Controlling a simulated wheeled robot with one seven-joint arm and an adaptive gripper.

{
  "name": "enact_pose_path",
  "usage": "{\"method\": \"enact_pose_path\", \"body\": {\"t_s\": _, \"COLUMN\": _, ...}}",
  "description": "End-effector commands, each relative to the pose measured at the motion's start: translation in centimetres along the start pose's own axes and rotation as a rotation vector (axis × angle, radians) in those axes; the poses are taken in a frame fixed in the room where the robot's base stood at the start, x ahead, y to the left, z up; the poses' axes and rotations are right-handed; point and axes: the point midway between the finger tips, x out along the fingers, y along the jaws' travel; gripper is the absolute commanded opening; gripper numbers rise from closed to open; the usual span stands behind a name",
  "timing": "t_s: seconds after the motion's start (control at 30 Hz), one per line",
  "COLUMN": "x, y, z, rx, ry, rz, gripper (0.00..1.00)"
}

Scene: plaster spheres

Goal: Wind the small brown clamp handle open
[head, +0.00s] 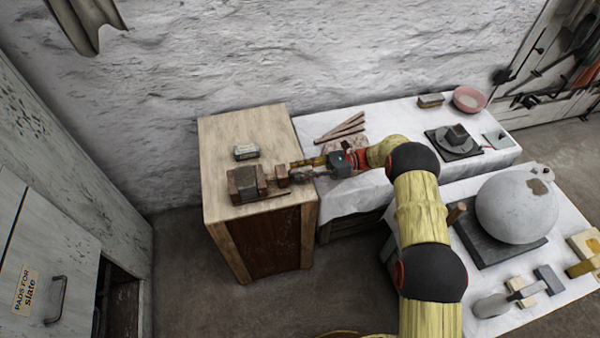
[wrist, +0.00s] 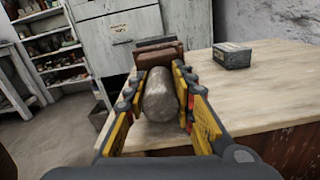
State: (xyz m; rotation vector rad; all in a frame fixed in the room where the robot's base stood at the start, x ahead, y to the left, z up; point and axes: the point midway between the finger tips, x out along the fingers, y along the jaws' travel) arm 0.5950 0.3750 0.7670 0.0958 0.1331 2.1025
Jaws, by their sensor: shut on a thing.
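The clamp (head: 243,186) stands on the wooden bench, with dark and reddish-brown blocks; its brown block also shows in the wrist view (wrist: 160,56). The small clamp handle (wrist: 160,95) is a rounded, worn grey-brown knob on the clamp's near side in the wrist view. My gripper (wrist: 158,100) has its yellow and black fingers on both sides of this knob and is shut on it. In the head view my gripper (head: 296,172) reaches in from the right, level with the clamp. How the knob joins the clamp is hidden.
A small grey tin (head: 246,152) sits behind the clamp on the wooden bench (head: 245,125). A thin dark rod lies in front of the clamp. Brown sticks (head: 342,129) and a pink bowl (head: 468,99) are on the white-covered table. A grey cabinet (head: 45,250) stands at left.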

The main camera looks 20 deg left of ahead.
Motion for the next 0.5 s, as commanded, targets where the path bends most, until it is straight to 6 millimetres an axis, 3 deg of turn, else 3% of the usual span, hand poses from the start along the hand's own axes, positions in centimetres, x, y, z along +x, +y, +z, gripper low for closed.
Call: {"method": "enact_pose_path", "body": {"t_s": 0.5, "x": -0.10, "y": -0.07, "z": -0.15, "rx": -0.493, "ry": -0.005, "rz": 0.002, "gripper": 0.00}}
